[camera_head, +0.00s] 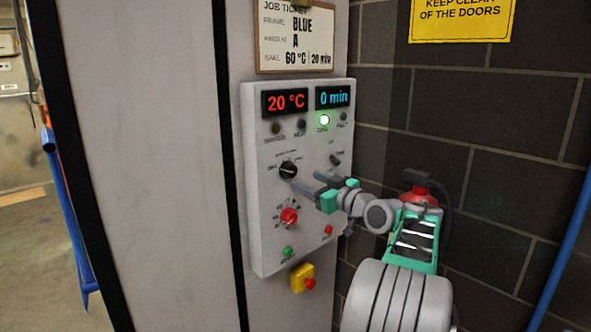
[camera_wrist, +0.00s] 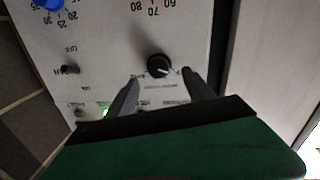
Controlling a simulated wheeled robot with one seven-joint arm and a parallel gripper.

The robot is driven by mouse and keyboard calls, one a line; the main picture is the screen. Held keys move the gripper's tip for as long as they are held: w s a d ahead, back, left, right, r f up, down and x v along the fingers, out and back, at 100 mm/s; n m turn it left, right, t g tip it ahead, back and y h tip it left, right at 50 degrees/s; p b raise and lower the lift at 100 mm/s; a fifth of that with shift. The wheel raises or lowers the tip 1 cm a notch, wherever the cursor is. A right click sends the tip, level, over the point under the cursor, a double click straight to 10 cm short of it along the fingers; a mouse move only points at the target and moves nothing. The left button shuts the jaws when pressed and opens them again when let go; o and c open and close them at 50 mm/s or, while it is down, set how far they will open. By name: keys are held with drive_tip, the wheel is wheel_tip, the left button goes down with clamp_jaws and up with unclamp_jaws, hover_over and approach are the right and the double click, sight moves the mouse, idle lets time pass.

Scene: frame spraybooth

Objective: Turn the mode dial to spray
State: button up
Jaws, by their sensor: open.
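The mode dial (camera_head: 288,170) is a round black knob on the white control panel (camera_head: 262,235). In the wrist view the dial (camera_wrist: 157,65) carries a white pointer line towards the lower right of the picture. The labels around it are too small to read. My gripper (camera_head: 305,181) is open and empty, in front of the panel just right of and below the dial in the head view. In the wrist view the fingertips of my gripper (camera_wrist: 160,76) stand on either side of the dial's lower edge. I cannot tell whether either finger touches it.
A red knob (camera_head: 289,216), a small switch (camera_head: 335,159), a green button (camera_head: 288,251) and a red button (camera_head: 328,230) share the panel. A blue knob (camera_wrist: 45,4) shows in the wrist view. A lit lamp (camera_head: 325,120) sits under the displays. A yellow stop box (camera_head: 301,278) hangs below.

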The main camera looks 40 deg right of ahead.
sight(292, 173)
drive_tip(key=w+p, duration=0.1)
drive_tip(key=w, duration=0.1)
drive_tip(key=w+p, duration=0.1)
drive_tip(key=w, duration=0.4)
drive_tip(key=shift+w+d+r+p, duration=0.2)
drive_tip(key=shift+w+d+p, duration=0.1)
drive_tip(key=shift+p, duration=0.1)
drive_tip(key=shift+c, duration=0.5)
clamp_jaws()
